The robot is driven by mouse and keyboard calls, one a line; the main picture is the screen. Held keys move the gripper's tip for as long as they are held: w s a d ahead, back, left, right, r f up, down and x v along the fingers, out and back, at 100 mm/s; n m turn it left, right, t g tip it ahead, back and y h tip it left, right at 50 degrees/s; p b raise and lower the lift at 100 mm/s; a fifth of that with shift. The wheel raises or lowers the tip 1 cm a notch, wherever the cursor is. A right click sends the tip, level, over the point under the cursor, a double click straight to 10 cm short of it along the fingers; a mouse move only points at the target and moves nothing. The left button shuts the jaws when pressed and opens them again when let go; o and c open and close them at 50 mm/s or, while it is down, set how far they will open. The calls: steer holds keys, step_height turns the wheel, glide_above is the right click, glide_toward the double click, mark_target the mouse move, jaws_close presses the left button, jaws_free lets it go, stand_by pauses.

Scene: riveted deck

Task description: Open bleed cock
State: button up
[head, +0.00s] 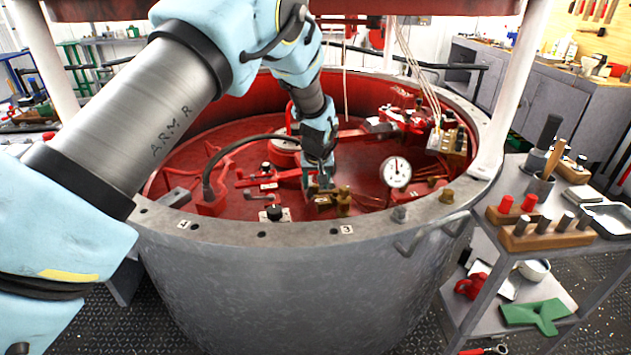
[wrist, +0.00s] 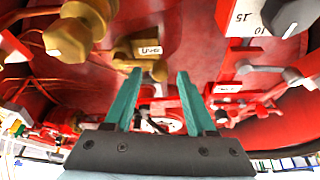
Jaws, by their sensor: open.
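A brass fitting with a small label plate (wrist: 137,50) sits just beyond my fingertips in the wrist view. Its label is too small to read. It also shows low in the tub in the head view (head: 322,201). A brass knob-like part (wrist: 72,38) stands beside it, at the upper left of the wrist view; it shows in the head view (head: 343,200) too. I cannot tell from the labels which brass part is the bleed cock. My gripper (wrist: 159,75) is open, with two teal fingers apart and nothing between them. In the head view my gripper (head: 319,184) points down close above the brass fitting.
A black knob on a white numbered plate (head: 275,213) is left of my gripper. A round gauge (head: 396,172) and another brass fitting (head: 446,196) are to the right. The grey tub rim (head: 300,232) surrounds red pipework. A tool cart (head: 480,240) stands outside.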

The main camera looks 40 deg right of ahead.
steer(key=shift+w+d+f, duration=0.15)
steer(key=shift+w+f, duration=0.05)
steer(key=shift+f, duration=0.45)
steer(key=shift+c, duration=0.3)
jaws_close()
stand_by(0.7)
